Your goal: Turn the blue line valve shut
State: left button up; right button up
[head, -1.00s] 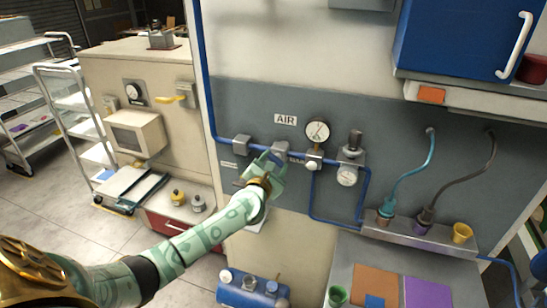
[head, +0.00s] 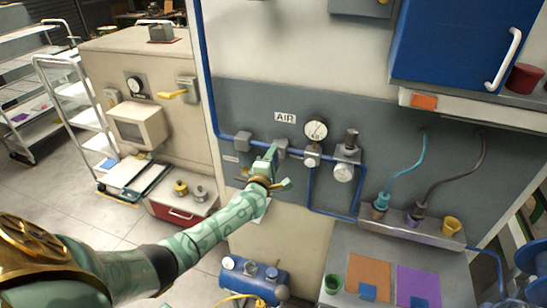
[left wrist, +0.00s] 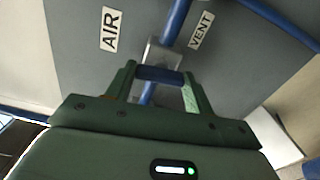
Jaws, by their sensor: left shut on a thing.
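The blue line valve is a grey block (head: 282,148) on the blue pipe (head: 225,137), right of centre-left on the grey wall panel under the AIR sign (head: 285,117). In the left wrist view its grey body (left wrist: 162,54) sits on the pipe, with a blue handle (left wrist: 160,74) in front. The handle lies crosswise to the pipe there. My left gripper (head: 271,152) is at the valve, and its fingers (left wrist: 158,86) stand on either side of the handle, shut on it. The gripper partly hides the valve in the head view. My right gripper is not in view.
A pressure gauge (head: 316,130) and a regulator (head: 347,155) sit just right of the valve. A VENT label (left wrist: 202,30) is beside the pipe. Below are a blue tank (head: 254,279) and a bench with a green cup (head: 333,284). A beige machine (head: 135,80) stands left.

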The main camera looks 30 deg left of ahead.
pick_arm(q)
jog(key=shift+m, duration=0.6)
jog(key=o, duration=1)
jog(key=shift+d, duration=0.1)
jog(key=p+v, duration=0.2)
jog(key=v, duration=1.4)
jog(key=shift+s+f+p, duration=0.1)
jog(key=shift+s+p, duration=0.1)
jog(key=shift+p, duration=0.15)
jog(key=shift+m, duration=0.3)
